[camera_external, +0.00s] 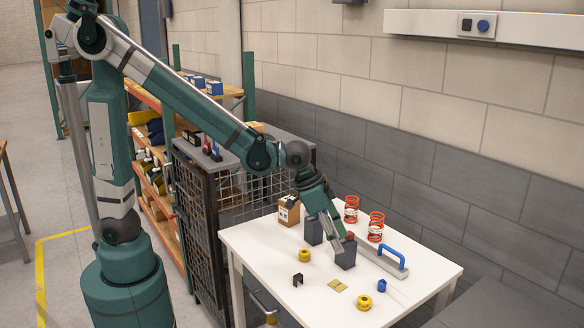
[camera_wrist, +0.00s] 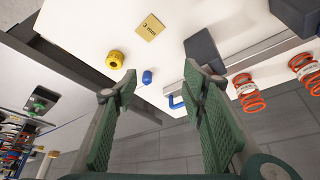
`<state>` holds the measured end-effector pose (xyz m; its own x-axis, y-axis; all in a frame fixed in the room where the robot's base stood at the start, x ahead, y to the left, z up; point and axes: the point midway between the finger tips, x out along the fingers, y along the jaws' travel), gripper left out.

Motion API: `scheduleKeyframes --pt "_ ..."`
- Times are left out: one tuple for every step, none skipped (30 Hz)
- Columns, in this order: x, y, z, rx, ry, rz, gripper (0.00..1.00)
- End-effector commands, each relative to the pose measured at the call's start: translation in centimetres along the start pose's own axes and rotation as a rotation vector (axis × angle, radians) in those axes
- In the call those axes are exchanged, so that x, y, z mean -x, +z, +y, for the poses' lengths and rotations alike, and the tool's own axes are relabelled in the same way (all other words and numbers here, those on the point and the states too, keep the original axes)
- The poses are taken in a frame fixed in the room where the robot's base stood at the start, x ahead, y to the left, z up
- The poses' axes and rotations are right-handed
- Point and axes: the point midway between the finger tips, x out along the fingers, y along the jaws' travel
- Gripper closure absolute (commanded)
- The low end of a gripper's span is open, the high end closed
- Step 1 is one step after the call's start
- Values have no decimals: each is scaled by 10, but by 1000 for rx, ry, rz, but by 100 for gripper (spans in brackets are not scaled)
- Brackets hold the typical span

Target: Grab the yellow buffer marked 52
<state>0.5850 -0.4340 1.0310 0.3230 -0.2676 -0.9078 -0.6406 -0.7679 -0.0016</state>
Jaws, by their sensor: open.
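Two round yellow buffers sit on the white table (camera_external: 262,246). One buffer (camera_external: 304,255) is on the left side, and the other (camera_external: 364,302) is near the front right edge. A yellow buffer (camera_wrist: 116,59) shows in the wrist view, left of and beyond my finger tips. I cannot read a 52 on any buffer. My gripper (camera_external: 335,238) is over the table among dark blocks, apart from both buffers. In the wrist view my gripper (camera_wrist: 162,78) has its two green fingers spread with nothing between them.
Dark blocks (camera_external: 345,258) stand beside my gripper. A small blue piece (camera_external: 381,286) and a flat yellow plate (camera_external: 338,286) lie near the front right buffer. Red springs (camera_external: 376,226), a blue-handled bar (camera_external: 392,256), a black clip (camera_external: 297,280) and a brown box (camera_external: 289,211) are also there.

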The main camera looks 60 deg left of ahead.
Motion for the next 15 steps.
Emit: scheduleKeyframes --pt "-9 -6 14 -19 9 -5 58" --pt "-14 -9 21 -28 13 -7 58" --pt "-20 -12 31 -41 19 -11 58" --pt "-25 -15 38 -51 24 -13 58" --pt "-30 -17 45 -60 28 -16 58" --pt "-36 -20 55 -72 33 -19 58" --pt "-40 -21 62 -81 37 -22 58" --pt "-45 -23 68 -88 41 -25 58" --pt "-50 -24 76 -99 45 -28 58" --pt "-53 -25 81 -105 48 -30 58" --pt "-57 -27 86 -111 51 -32 58" --pt "-60 -28 92 -118 54 -34 58" --pt "-63 -28 96 -123 56 -36 58" --pt "-65 -28 99 -127 58 -37 58" --pt "-67 -29 102 -131 59 -38 58"
